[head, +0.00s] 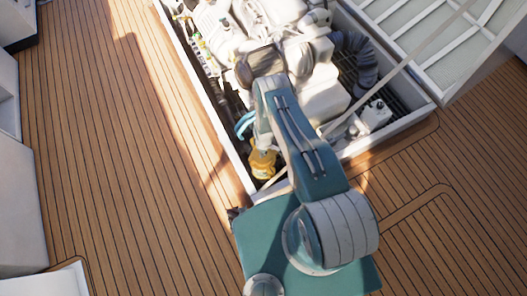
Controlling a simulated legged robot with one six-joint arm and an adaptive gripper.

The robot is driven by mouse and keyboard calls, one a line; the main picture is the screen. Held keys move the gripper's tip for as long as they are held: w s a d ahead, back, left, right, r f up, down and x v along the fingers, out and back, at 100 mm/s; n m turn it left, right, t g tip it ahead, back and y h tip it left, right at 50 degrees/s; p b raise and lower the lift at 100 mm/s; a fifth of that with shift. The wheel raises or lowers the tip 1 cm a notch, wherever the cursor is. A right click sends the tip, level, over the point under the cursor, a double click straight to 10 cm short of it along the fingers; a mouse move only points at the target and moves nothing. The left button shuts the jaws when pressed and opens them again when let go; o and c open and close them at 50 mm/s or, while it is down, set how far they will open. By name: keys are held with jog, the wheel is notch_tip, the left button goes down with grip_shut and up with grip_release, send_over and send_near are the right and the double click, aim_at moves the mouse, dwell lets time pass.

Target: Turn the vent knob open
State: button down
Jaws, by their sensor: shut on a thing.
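My teal and white arm reaches from the lower middle over the engine hatch (214,134). Its upper link and the dark rounded joint cover much of the hatch's near part. I cannot make out my gripper; it seems hidden beneath the arm. A yellow-orange part (263,165) sits low in the hatch's near left corner, just left of the arm. The vent knob cannot be told apart for certain; it may be on or near this yellow part. A light blue curved piece (243,124) shows just above it.
White engine parts (225,38) and a grey ribbed hose (359,62) fill the hatch. A raised lid (437,43) stands at the right, with a pale strut (395,70) slanting across the opening. The wooden deck (95,150) is clear at the left.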

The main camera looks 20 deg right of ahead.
jog(key=shift+n, duration=0.9)
jog(key=shift+c, duration=1.5)
grip_release()
jog(key=shift+r, duration=0.1)
notch_tip(320, 180, up, 12)
